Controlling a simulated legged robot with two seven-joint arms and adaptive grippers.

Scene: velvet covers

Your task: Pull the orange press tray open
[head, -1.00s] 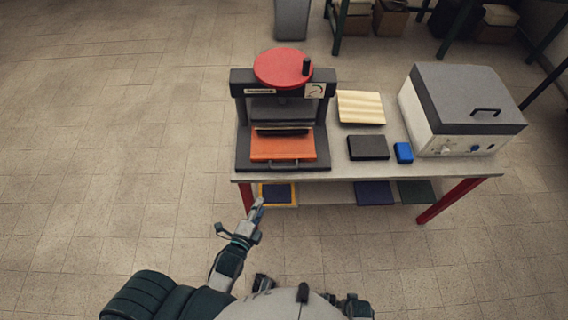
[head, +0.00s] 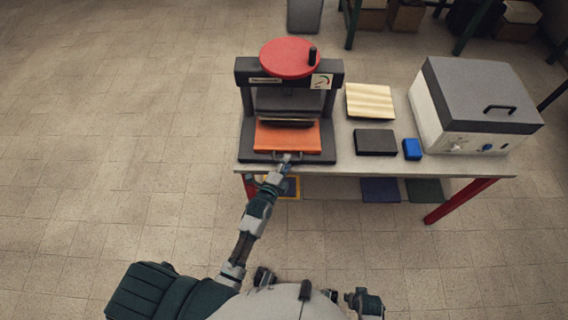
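The orange press tray (head: 287,136) lies in the black press (head: 246,140) on the left part of the table. A dark handle is at the tray's front edge, partly hidden by my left gripper. The press has a red round wheel (head: 290,58) on top. My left gripper (head: 285,160) is at the handle, with the arm stretched forward from below. Its fingers are too small to tell whether they are open or shut on the handle. My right arm shows only in part at the bottom edge, and its gripper cannot be made out.
On the table (head: 385,164) to the right are a wooden slab (head: 369,101), a black block (head: 375,142), a small blue block (head: 412,149) and a grey-lidded white box (head: 470,110). Flat coloured pieces lie on the shelf below. The floor at left is clear.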

